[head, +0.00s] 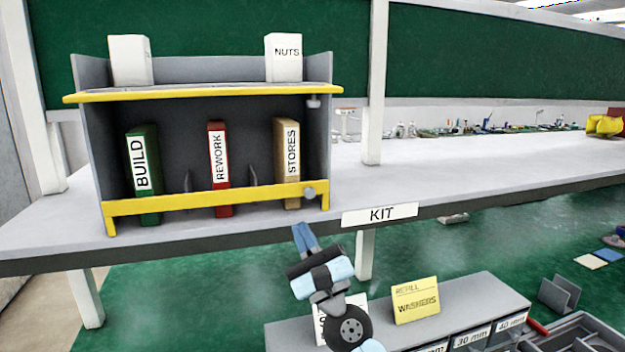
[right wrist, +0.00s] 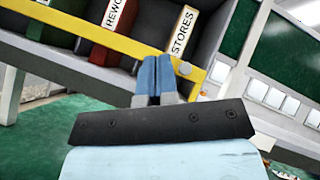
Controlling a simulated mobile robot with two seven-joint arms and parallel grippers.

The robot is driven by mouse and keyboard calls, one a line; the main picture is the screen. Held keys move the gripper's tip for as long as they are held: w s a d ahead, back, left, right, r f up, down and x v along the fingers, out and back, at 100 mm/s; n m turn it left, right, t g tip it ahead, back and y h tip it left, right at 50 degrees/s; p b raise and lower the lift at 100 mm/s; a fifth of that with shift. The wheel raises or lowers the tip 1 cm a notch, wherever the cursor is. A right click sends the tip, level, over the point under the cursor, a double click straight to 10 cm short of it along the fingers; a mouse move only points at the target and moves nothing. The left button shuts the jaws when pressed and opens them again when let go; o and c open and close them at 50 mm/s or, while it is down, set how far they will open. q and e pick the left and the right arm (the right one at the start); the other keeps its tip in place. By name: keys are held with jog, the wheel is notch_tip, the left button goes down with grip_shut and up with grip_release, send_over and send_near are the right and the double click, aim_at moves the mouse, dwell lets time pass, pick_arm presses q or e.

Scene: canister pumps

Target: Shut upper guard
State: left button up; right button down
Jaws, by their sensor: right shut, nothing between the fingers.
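The grey shelf unit (head: 322,130) stands on the bench with two yellow guards. The upper guard (head: 200,92) lies along the upper shelf's front edge, sticking out past both side walls, with a grey knob (head: 313,102) below its right end. It looks folded outward and flat, not upright before the white boxes. The lower guard (head: 220,204) stands upright across the binders, with a knob (head: 309,193) at its right end. My right gripper (head: 301,228) is shut and empty, below the lower guard's right end. In the right wrist view its blue fingertips (right wrist: 157,65) overlap the lower guard (right wrist: 95,38); contact cannot be told.
White boxes (head: 130,60) (head: 284,57) stand on the upper shelf. Green, red and tan binders (head: 142,172) (head: 218,168) (head: 287,163) stand below. The KIT label (head: 380,214) is on the bench edge. The bench top (head: 440,170) right of the unit is mostly clear.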

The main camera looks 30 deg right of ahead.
jog(key=w+d+r+m+h+p, duration=0.1)
jog(key=w+r+m+h+p, duration=0.1)
jog(key=r+m, duration=0.2)
jog(key=w+d+r+m+h+p, duration=0.2)
jog(key=r+m+h+p, duration=0.1)
jog(key=r, duration=0.4)
jog(key=w+d+r+m+h+p, duration=0.2)
jog(key=r+m+h, duration=0.1)
jog(key=r, duration=0.3)
jog(key=shift+d+r+m+t+p, duration=0.15)
jog(key=shift+r+m+t+p, duration=0.2)
jog(key=shift+m, duration=0.45)
